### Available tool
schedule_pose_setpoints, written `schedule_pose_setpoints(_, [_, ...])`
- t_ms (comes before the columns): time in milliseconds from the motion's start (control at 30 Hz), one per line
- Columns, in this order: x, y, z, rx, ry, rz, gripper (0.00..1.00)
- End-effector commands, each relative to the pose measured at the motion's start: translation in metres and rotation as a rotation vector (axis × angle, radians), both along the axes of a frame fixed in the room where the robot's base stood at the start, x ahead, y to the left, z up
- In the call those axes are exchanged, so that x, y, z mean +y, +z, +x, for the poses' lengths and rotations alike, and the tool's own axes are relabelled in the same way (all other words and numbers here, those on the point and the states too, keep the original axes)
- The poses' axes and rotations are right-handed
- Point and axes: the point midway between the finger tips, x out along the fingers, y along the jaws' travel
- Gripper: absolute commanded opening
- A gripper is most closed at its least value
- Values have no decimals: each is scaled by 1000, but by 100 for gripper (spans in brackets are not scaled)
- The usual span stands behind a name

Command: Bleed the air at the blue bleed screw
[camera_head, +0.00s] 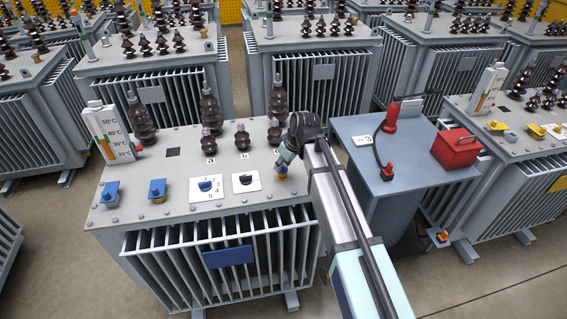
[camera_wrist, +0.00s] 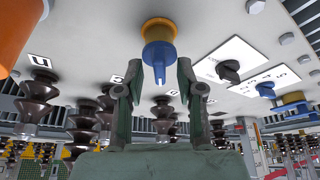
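The blue bleed screw (camera_wrist: 158,52), a blue fitting with a narrow tip on a yellow base, stands on the light grey top of the transformer (camera_head: 225,208). In the head view only a little of the screw (camera_head: 281,176) shows under my gripper (camera_head: 284,160), near the lid's right edge. In the wrist view my gripper (camera_wrist: 157,80) is open. Its two fingers stand on either side of the screw, with visible gaps, and the narrow tip points in between them. The fingertips look apart from the screw.
On the same lid are a black knob (camera_head: 245,180), a blue selector knob (camera_head: 205,185), two blue fittings (camera_head: 157,188) (camera_head: 110,195), tall dark bushings (camera_head: 210,105) and a thermometer gauge (camera_head: 108,133). A grey table (camera_head: 415,180) at right bears a red box (camera_head: 455,148) and a red corded device (camera_head: 390,118).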

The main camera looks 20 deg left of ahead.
Motion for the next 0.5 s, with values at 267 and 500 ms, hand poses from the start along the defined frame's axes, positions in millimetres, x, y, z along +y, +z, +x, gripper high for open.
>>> schedule_pose_setpoints(267, [0,0,0,0,0,0,0])
schedule_pose_setpoints(500, [0,0,0,0,-16,0,0])
